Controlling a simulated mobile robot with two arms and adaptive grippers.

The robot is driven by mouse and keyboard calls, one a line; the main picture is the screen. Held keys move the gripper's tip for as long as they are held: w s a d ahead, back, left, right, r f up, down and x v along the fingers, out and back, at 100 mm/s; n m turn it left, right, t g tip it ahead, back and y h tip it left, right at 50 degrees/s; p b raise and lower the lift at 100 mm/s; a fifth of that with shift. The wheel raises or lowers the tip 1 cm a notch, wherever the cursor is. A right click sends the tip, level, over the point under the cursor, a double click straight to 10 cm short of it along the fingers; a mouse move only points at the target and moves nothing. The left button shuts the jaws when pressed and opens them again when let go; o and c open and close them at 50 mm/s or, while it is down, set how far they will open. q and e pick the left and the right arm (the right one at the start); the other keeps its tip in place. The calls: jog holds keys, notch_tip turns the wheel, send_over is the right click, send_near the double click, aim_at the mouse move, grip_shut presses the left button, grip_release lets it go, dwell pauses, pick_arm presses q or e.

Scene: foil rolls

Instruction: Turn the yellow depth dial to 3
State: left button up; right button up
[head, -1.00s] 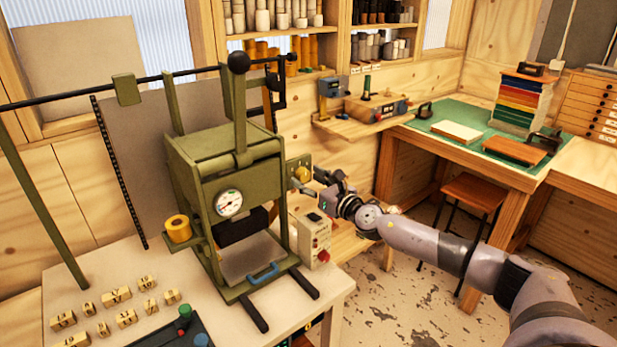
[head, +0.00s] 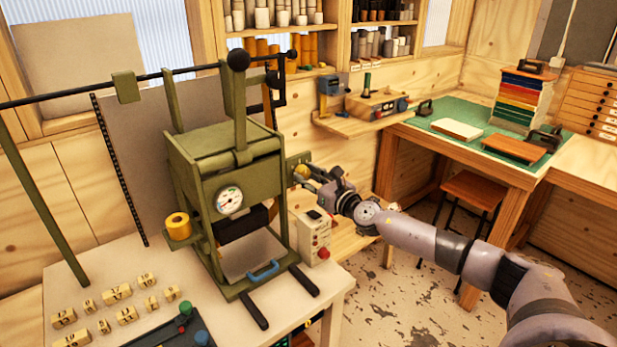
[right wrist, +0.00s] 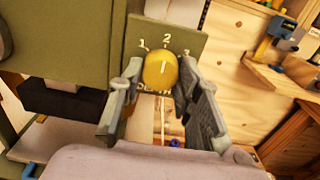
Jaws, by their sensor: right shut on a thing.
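The yellow depth dial (head: 301,173) sits on a small olive plate at the right side of the green press (head: 222,165). In the right wrist view the dial (right wrist: 160,71) is round, with a pale line pointing up, about at the 2. The numbers 1, 2 and 3 stand around it on the plate (right wrist: 187,43), and the lettering below is partly covered. My right gripper (head: 307,178) has one finger on each side of the dial and is shut on it; its fingers show in the right wrist view (right wrist: 160,88). My left gripper is not in view.
A control box (head: 314,237) with a red knob stands on the table (head: 100,270) below my right wrist. Foil rolls stand on the shelves behind, and one yellow roll (head: 178,226) is at the press's left. Several numbered blocks lie at the table's front left.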

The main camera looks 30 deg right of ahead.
jog(key=shift+c, duration=0.7)
jog(key=m, duration=0.4)
jog(key=shift+m, duration=2.9)
jog(key=o, duration=1.2)
jog(key=shift+c, duration=0.2)
